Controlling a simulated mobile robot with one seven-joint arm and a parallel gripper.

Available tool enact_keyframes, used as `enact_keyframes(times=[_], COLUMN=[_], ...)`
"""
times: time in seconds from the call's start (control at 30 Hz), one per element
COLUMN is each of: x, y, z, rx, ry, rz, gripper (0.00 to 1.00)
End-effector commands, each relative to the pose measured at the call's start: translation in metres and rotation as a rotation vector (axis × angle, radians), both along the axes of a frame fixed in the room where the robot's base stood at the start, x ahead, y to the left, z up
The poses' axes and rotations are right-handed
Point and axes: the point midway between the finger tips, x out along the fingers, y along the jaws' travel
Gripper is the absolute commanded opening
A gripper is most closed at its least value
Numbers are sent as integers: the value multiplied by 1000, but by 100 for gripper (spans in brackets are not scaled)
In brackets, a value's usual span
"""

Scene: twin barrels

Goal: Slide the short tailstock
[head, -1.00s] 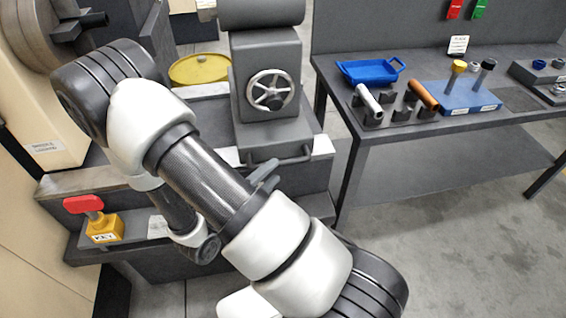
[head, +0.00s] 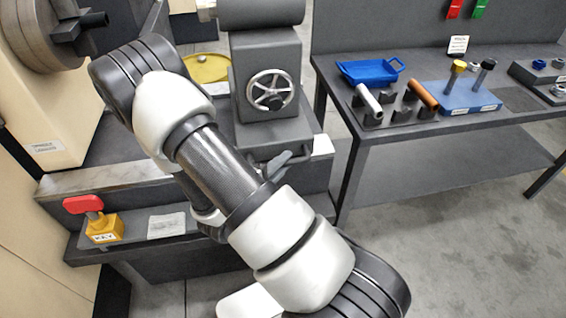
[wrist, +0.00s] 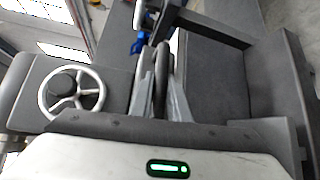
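The short tailstock (head: 268,105) is a dark grey block on the machine bed, with a spoked handwheel (head: 270,90) on its face. The handwheel also shows at the left in the wrist view (wrist: 75,92). A dark bar handle (head: 300,157) projects low on the tailstock's front. My gripper (wrist: 162,85) is at this handle, its grey fingers open on either side of a dark bar (wrist: 162,65). I cannot tell whether they touch it. In the head view my arm hides most of the gripper; one grey finger shows by the handle.
A yellow round lid (head: 205,68) lies behind my arm. A yellow block with a red knob (head: 100,225) sits on the lower left ledge. A workbench (head: 400,150) at right holds a blue tray (head: 365,73), rods and stands. The floor at right is clear.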

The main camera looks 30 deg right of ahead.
Motion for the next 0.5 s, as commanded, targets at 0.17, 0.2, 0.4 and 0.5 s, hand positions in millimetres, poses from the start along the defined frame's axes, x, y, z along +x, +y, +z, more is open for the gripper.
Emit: enact_keyframes(times=[0.17,0.2,0.4,0.5], x=[0,1,8,15], y=[1,2,27,50], z=[0,0,-2,-3], rx=[0,0,4,6], ry=[-1,-1,-5,-5], rz=[0,1,6,10], gripper=[0,0,0,0])
